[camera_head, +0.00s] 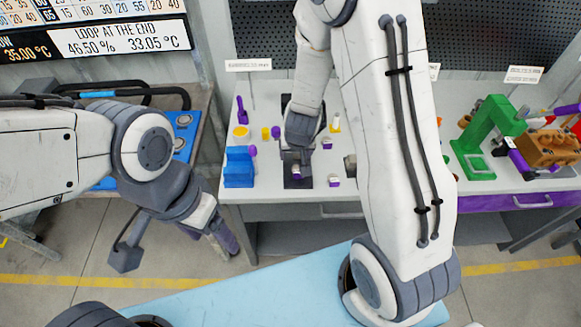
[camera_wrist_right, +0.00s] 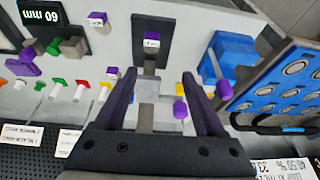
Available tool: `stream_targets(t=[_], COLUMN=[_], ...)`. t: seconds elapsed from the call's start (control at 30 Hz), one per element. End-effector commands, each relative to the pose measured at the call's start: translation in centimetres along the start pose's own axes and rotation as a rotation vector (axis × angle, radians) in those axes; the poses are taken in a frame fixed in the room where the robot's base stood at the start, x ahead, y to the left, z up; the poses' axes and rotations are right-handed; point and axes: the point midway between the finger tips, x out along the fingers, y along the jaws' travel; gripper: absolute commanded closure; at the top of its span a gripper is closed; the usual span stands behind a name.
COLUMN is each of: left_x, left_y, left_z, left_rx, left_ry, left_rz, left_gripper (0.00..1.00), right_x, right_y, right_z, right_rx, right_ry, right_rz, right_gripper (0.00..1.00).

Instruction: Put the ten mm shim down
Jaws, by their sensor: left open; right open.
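Several small purple-and-white blocks are in view; their labels are too small to read, so I cannot tell which is the ten mm shim. One block (camera_head: 296,170) sits on a dark stand, just beyond my right gripper's fingertips; it also shows in the right wrist view (camera_wrist_right: 151,40). A second block (camera_head: 334,181) stands on the table to its right, and a third (camera_head: 327,143) is further back. My right gripper (camera_wrist_right: 158,76) is open, with its fingers apart and a grey post of the stand between them. My left gripper (camera_head: 228,238) is open and empty, low in front of the table.
A blue block (camera_head: 238,168) stands left of the dark stand (camera_head: 298,183). Yellow and purple pieces (camera_head: 241,132) stand behind it. A green press (camera_head: 485,135) and an orange part (camera_head: 547,148) are at the right. A blue panel (camera_head: 184,135) is on the left bench.

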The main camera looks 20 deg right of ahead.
Motion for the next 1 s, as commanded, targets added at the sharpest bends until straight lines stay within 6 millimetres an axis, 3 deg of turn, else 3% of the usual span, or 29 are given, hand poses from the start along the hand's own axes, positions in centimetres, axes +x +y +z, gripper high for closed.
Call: stream_targets(t=[0.13,0.23,0.37,0.5,0.7,1.0], left_x=[0.0,0.0,0.0,0.0,0.0,0.1], left_y=[0.0,0.0,0.0,0.0,0.0,0.0], left_z=[0.0,0.0,0.0,0.0,0.0,0.0], left_rx=[0.0,0.0,0.0,0.0,0.0,0.0], left_ry=[0.0,0.0,0.0,0.0,0.0,0.0], left_rz=[0.0,0.0,0.0,0.0,0.0,0.0], left_gripper=[0.28,0.28,0.28,0.28,0.28,0.28], right_x=[-6.0,-11.8,-18.5,-23.0,-25.2,-25.1], right_y=[-6.7,-10.5,-11.4,-9.4,-7.1,-7.0], right_z=[2.3,6.4,12.4,16.8,18.9,19.0], right_rx=[-0.166,-0.343,-0.572,-0.753,-0.856,-0.858], right_ry=[-0.056,-0.136,-0.238,-0.307,-0.343,-0.346], right_rz=[-0.154,-0.253,-0.303,-0.281,-0.239,-0.236], right_gripper=[0.28,0.28,0.28,0.28,0.28,0.28])
